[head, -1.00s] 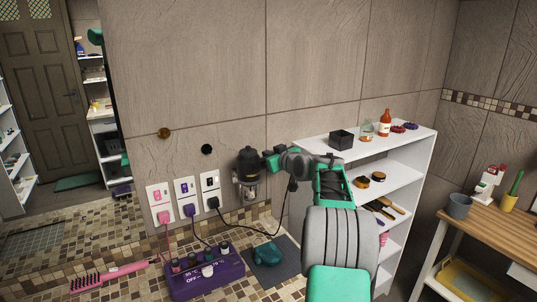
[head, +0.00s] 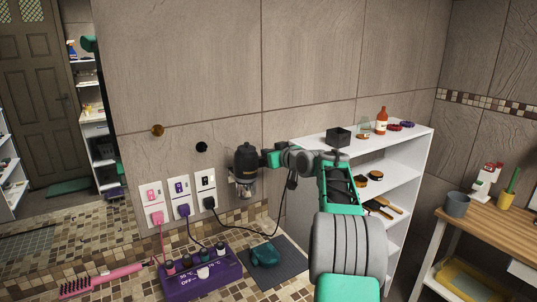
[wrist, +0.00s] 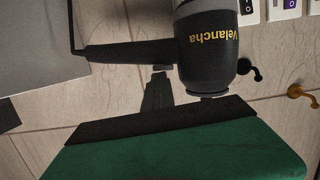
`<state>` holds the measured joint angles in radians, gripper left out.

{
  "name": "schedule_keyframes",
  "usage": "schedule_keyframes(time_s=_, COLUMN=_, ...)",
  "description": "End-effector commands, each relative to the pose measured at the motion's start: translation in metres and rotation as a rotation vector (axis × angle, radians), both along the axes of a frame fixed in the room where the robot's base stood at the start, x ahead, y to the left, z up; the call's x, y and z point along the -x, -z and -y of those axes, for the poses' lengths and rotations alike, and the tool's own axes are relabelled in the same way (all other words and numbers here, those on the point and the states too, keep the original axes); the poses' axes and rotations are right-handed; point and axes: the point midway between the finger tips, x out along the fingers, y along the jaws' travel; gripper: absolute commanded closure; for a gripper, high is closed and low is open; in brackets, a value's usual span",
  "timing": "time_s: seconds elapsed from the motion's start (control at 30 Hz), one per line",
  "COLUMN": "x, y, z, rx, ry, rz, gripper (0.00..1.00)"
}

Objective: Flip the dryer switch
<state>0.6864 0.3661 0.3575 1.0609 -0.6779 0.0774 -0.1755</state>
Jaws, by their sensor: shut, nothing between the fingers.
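The dryer (head: 246,160) is a dark body mounted at the tiled wall, in the middle of the head view. In the wrist view its black barrel (wrist: 210,50) carries gold "Velancha" lettering, and its dark handle (wrist: 115,53) runs left from it. My gripper (head: 265,158) is just right of the dryer in the head view. In the wrist view my shut fingers (wrist: 158,85) point at the handle near its joint with the barrel. The tips are at or very near a small part on the handle's underside; I cannot tell whether they touch. No switch shows clearly on the dryer.
Three wall plates with plugs, pink (head: 153,205), purple (head: 180,197) and black (head: 206,190), are left of the dryer. A purple power strip (head: 200,275) and teal object (head: 265,254) lie below. A white shelf (head: 410,150) stands right of my arm.

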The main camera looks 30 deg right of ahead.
Motion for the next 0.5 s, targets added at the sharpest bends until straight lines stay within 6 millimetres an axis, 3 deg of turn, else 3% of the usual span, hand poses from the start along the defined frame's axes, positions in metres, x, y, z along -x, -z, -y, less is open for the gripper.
schedule_keyframes(time_s=0.07, x=0.000, y=-0.002, z=-0.002, rx=-0.006, ry=-0.005, rz=-0.012, gripper=1.00)
schedule_keyframes(time_s=0.23, x=-0.002, y=-0.046, z=-0.004, rx=-0.001, ry=-0.011, rz=0.001, gripper=1.00)
schedule_keyframes(time_s=0.3, x=0.017, y=-0.038, z=0.000, rx=0.001, ry=-0.005, rz=0.003, gripper=1.00)
schedule_keyframes(time_s=0.5, x=0.064, y=-0.053, z=0.001, rx=0.003, ry=-0.008, rz=0.007, gripper=1.00)
